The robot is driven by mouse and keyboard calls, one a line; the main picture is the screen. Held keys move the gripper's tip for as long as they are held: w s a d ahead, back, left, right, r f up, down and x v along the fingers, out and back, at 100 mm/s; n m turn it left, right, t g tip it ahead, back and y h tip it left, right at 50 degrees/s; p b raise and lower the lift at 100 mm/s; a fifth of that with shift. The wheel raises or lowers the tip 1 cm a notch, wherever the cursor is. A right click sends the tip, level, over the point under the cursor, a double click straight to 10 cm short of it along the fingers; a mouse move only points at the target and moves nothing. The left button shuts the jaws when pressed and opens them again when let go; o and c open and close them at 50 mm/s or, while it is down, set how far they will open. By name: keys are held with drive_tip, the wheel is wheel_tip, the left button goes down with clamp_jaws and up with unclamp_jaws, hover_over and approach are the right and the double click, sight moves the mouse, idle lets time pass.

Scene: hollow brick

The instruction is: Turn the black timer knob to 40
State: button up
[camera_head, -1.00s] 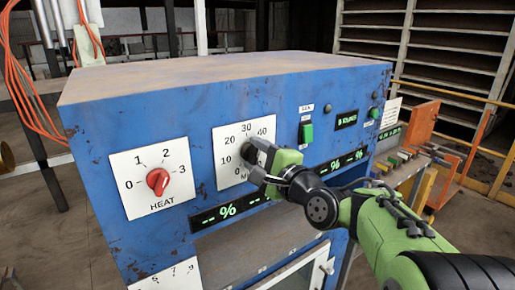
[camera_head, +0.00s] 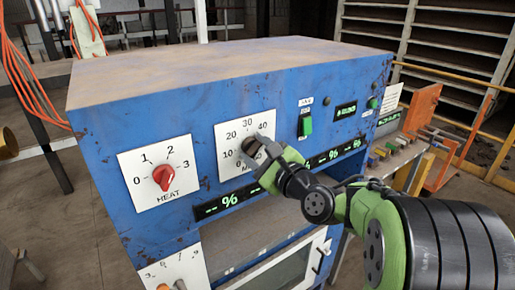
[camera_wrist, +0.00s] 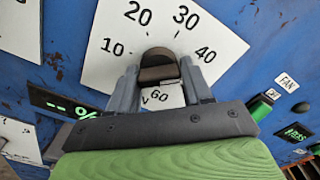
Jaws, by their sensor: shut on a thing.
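The black timer knob (camera_head: 251,147) sits on a white dial plate (camera_head: 232,130) on the blue panel. The plate shows 10, 20, 30 and 40, and the wrist view also shows 60 below the knob. My gripper (camera_head: 258,156) is at the knob from the lower right. In the wrist view the knob (camera_wrist: 158,57) is between the two grey fingers of my gripper (camera_wrist: 160,72), which are shut on its sides. The fingers and arm hide part of the dial. I cannot tell which number the knob points to.
A red heat knob (camera_head: 163,178) on its own white plate is to the left. A green fan switch (camera_head: 305,125) is to the right. Green-lit displays (camera_head: 221,202) run below the dial. An orange rack (camera_head: 420,108) stands at the right.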

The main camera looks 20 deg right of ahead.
drive_tip(key=shift+f, duration=0.15)
drive_tip(key=o, duration=1)
drive_tip(key=shift+c, duration=0.2)
drive_tip(key=b+v, duration=0.3)
drive_tip(key=v, duration=1.3)
drive_tip(key=shift+w, duration=0.1)
drive_tip(key=s+a+f+n+g+h, duration=0.1)
drive_tip(key=s+a+f+n+g, duration=0.25)
drive_tip(key=f+n, duration=0.35)
drive_tip(key=s+a+f+n+g, duration=0.3)
drive_tip(key=a+f+n+g, duration=0.2)
drive_tip(key=n, duration=0.4)
drive_tip(key=s+d+f+n+g+h, duration=0.2)
drive_tip(key=s+d+n+g+h, duration=0.1)
drive_tip(key=s+n, duration=0.5)
drive_tip(key=shift+d+f+h, duration=0.2)
drive_tip(key=shift+f+h, duration=0.05)
drive_tip(key=shift+h, duration=0.55)
